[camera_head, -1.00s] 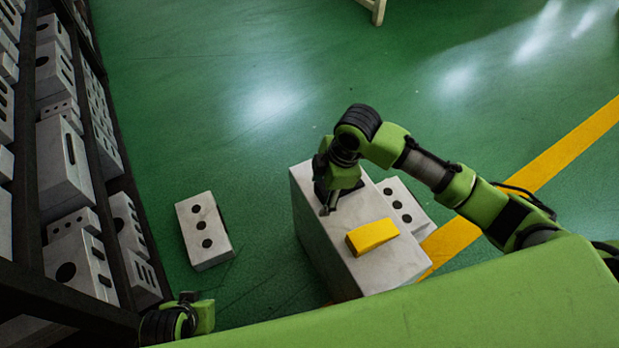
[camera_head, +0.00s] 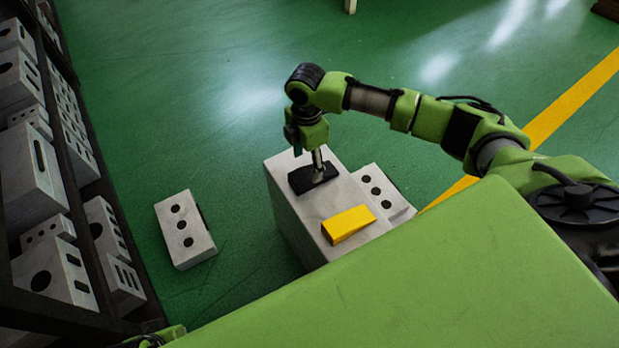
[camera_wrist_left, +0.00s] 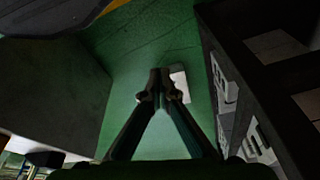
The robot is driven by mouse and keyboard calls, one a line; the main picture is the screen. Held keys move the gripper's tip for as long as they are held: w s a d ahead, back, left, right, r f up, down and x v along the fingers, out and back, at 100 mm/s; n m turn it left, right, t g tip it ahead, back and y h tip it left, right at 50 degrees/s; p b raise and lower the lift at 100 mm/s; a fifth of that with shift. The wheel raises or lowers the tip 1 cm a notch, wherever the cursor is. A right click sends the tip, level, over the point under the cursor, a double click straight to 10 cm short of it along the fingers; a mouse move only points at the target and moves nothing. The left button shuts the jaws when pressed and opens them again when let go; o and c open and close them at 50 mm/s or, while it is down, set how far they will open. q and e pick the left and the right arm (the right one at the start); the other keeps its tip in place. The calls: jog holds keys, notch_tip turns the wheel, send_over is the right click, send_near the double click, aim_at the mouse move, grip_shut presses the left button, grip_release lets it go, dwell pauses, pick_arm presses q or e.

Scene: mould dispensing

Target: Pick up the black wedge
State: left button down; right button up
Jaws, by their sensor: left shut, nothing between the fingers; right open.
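The black wedge (camera_head: 302,181) lies on top of the grey block (camera_head: 297,232), near its far end. My right gripper (camera_head: 319,175) points down at the wedge's right part, its fingers very close to it. It is open; whether the fingers touch the wedge or straddle it is too small to tell. My left gripper (camera_wrist_left: 160,78) is shut and empty in the left wrist view, over the green floor and away from the wedge.
A yellow wedge (camera_head: 349,222) lies on the same block, nearer me. A grey block with holes (camera_head: 185,229) stands on the floor to the left, and another (camera_head: 383,189) stands just right of the grey block. A dark shelf with grey moulds (camera_head: 75,153) lines the left side.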

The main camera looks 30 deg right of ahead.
aim_at(308, 173)
jog(key=shift+f, duration=0.75)
notch_tip(308, 173, down, 4)
jog(key=shift+s+f+b, duration=0.1)
jog(key=shift+b, duration=0.8)
pick_arm(q)
jog(key=v, duration=0.7)
jog(key=shift+w, duration=0.25)
pick_arm(e)
jog(key=c, duration=1.4)
